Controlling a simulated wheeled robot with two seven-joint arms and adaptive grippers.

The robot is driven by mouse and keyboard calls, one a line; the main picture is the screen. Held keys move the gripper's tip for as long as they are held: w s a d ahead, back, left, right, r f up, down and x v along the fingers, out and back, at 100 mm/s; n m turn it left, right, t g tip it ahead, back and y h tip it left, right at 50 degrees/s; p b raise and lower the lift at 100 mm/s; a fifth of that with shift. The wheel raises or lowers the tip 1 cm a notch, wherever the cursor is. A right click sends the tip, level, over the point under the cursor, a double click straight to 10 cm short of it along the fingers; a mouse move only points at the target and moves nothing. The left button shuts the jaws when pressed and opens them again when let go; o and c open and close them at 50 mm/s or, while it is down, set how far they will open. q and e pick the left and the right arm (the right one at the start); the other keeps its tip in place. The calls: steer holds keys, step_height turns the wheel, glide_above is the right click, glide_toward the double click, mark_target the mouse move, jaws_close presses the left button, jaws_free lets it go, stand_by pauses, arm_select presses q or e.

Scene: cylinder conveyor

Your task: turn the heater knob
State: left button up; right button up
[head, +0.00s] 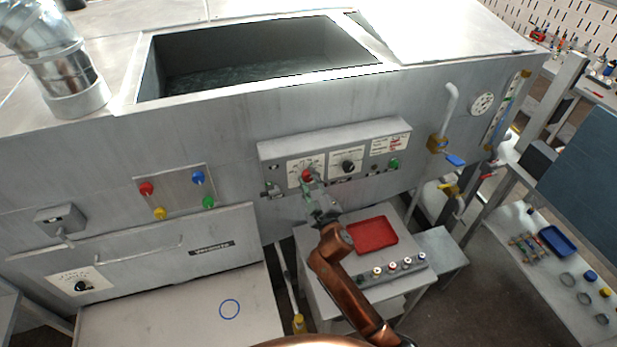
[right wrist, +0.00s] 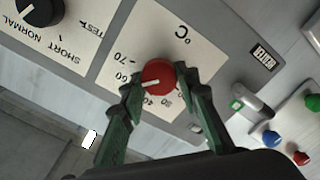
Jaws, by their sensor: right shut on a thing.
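The heater knob is a red round knob with a white pointer line, on a white dial plate marked in °C on the grey control panel. The knob (head: 307,175) shows at the panel's left part in the head view, and large in the right wrist view (right wrist: 157,76). My right gripper (right wrist: 157,92) has its green fingers on either side of the knob, shut on it. In the head view the gripper (head: 309,182) partly covers the dial. The pointer line points toward the lower left in the wrist view, near the 60 mark. My left gripper is not in view.
A black knob (head: 347,166) on its own plate sits right of the heater knob. A green button (head: 394,163) is further right. Below stands a small table with a red tray (head: 372,235) and several small knobs. An open tank (head: 260,55) lies above.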

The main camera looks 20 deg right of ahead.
steer(key=shift+n, duration=0.8)
steer(key=o, duration=1.2)
steer(key=shift+c, duration=0.2)
steer(key=s, duration=1.2)
steer(key=shift+d, duration=0.15)
